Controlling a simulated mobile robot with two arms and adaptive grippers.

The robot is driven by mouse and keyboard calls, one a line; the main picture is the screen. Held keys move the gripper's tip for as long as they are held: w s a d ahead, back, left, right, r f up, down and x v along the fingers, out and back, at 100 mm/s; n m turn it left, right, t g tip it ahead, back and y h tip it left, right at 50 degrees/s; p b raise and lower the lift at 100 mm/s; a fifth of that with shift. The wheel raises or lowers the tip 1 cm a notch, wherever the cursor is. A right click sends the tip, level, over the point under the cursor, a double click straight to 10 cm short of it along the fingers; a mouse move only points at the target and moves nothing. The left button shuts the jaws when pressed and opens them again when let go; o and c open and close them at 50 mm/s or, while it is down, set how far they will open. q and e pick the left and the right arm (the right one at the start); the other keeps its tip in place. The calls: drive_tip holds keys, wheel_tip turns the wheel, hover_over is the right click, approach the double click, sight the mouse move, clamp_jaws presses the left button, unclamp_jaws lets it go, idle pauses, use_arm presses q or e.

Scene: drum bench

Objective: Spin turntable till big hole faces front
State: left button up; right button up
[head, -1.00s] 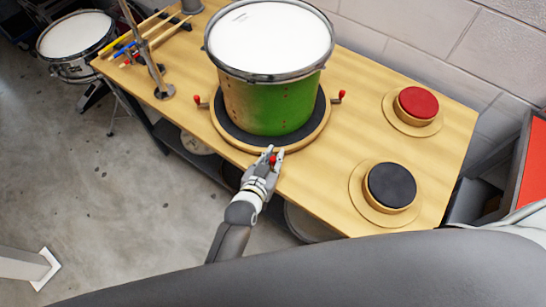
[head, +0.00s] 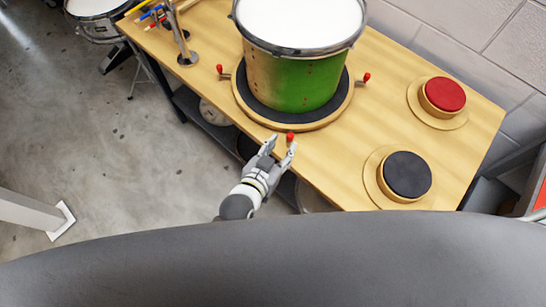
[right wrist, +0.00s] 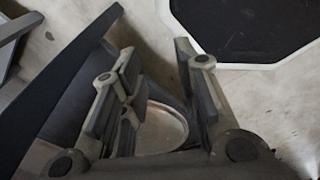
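A green drum (head: 308,85) with a white head and metal rim stands upright on the turntable (head: 338,110), a wooden disc with a dark top. Small dark holes show on the drum's side; no big hole shows on the visible side. The turntable has red-knobbed handles at the left (head: 220,69), right (head: 367,77) and front (head: 290,137). My right gripper (right wrist: 155,55) is open and empty in the right wrist view, away from the turntable.
A red round pad (head: 445,94) and a black round pad (head: 407,174) sit on the bench at the right. A metal stand (head: 187,58) and sticks are at the left, with a snare drum (head: 95,6) beyond. A block wall backs the bench.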

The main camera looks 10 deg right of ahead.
use_arm(q)
drive_tip(key=v, duration=0.5)
